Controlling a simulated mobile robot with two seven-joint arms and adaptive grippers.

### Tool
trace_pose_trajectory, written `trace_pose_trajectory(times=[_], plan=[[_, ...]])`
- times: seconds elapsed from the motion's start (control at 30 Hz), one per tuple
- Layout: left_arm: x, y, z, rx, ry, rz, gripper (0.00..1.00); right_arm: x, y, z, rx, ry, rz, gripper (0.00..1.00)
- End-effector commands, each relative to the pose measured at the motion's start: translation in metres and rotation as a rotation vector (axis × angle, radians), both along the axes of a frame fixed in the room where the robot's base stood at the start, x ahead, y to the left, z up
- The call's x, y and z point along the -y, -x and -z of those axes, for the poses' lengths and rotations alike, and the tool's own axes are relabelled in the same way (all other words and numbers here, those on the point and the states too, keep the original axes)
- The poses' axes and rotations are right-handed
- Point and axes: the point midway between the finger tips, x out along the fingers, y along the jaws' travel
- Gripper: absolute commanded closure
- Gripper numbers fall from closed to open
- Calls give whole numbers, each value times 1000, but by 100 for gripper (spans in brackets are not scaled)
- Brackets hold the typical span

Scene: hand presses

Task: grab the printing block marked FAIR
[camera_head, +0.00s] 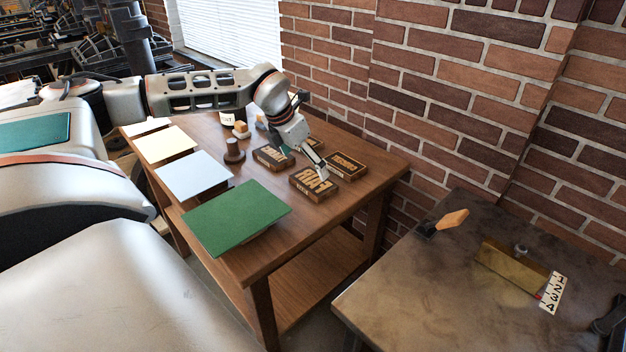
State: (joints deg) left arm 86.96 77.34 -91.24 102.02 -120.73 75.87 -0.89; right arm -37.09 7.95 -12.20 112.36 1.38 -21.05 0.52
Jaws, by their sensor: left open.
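The FAIR printing block (315,183) lies flat on the wooden table, a dark-sided block with raised pale letters. My left gripper (317,168) reaches down from the upper left, with its fingertips at the far edge of this block. It is open; I cannot tell whether the fingers touch the block. Another lettered block (272,157) lies to the left, and a third block (346,164) lies to the right, behind the FAIR block. A further block is partly hidden behind the gripper. My right gripper is not in view.
The wooden table (280,237) also holds a green sheet (237,215), paler sheets (194,174) and a dark round-handled tool (234,152). A brick wall stands behind. A second table at right bears a wooden-handled scraper (451,221) and a brass plate (510,265).

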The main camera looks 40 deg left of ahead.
Motion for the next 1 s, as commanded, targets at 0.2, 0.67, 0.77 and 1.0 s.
trace_pose_trajectory(times=[0.2, 0.67, 0.77, 1.0], plan=[[1, -8, 21, -1, 0, 0, 0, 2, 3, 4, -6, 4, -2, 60], [3, -24, 64, 1, 0, 0, 0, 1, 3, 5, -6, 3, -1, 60], [3, -24, 63, 1, 0, 0, 0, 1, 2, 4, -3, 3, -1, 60], [3, -24, 63, 1, 0, 0, 41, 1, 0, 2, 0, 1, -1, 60]])
